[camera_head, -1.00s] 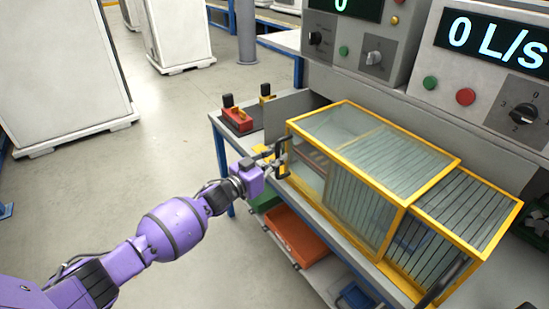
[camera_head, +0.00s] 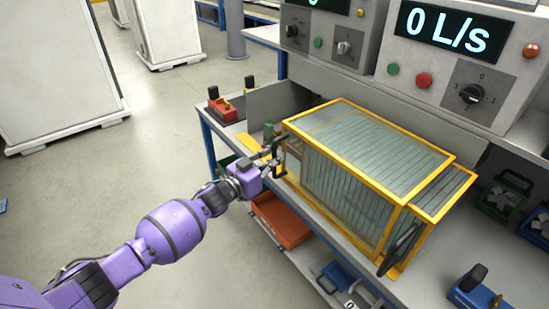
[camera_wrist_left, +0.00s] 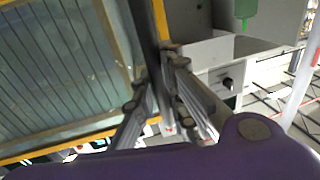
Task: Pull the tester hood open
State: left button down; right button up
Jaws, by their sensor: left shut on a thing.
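The tester hood (camera_head: 375,140) is a clear box with yellow edges on the bench. Its larger left section overlaps most of a narrower right section (camera_head: 440,190). A black upright handle (camera_head: 278,150) is on the hood's left end. My left gripper (camera_head: 270,166) is shut on this handle. In the left wrist view the gripper (camera_wrist_left: 157,90) has its fingers on either side of the dark handle bar (camera_wrist_left: 146,35), and the striped hood panel (camera_wrist_left: 65,70) fills the left. My right gripper is not in view.
A second black handle (camera_head: 400,248) is on the hood's right end. Control boxes (camera_head: 455,60) stand behind the hood. A red block device (camera_head: 222,108) sits at the bench's left end and a blue one (camera_head: 470,288) at the right. Orange bins (camera_head: 280,222) are below. Open floor lies left.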

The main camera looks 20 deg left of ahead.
pick_arm(q)
jog(key=c, duration=1.8)
grip_release()
jog(key=shift+o, duration=0.2)
jog(key=v, duration=1.2)
